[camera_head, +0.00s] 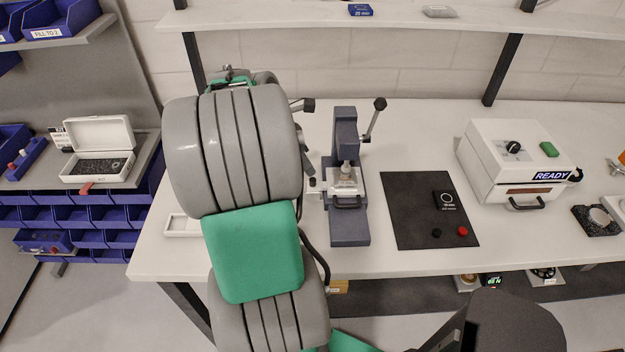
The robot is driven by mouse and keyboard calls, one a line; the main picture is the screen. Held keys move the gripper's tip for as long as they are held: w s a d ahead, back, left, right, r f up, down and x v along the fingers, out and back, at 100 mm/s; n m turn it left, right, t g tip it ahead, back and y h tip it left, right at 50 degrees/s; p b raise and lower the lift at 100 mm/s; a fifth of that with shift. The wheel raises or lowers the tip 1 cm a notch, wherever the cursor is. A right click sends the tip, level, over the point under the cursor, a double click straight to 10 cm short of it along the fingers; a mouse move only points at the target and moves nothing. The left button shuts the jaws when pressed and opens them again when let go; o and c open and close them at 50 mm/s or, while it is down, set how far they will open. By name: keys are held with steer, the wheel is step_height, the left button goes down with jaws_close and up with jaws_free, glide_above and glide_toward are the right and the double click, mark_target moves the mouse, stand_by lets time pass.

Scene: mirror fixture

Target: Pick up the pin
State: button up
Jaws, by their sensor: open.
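I cannot make out a pin in this view. My arm's thick grey and green links stand in the left middle and cover part of the bench. My gripper is hidden behind them, so its fingers do not show. A dark blue-grey bench fixture (348,222) stands just right of my arm. It has an upright column, a pale metal block (345,183) at its middle and a lever with a black knob (379,104). Small dark and pale parts show between my arm and the fixture, too unclear to name.
A white bench (400,120) holds a black mat (410,210) with a dark box and small black and red knobs. A white box marked READY (520,165) stands right. A pale tray (180,226) is partly behind my arm. An open white case (98,150) sits on the left shelf.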

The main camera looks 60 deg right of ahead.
mark_target(312, 179)
steer(key=x, duration=0.4)
steer(key=p+x, duration=0.1)
steer(key=x, duration=0.2)
steer(key=shift+a+f, duration=0.1)
steer(key=shift+a, duration=0.2)
jaws_close()
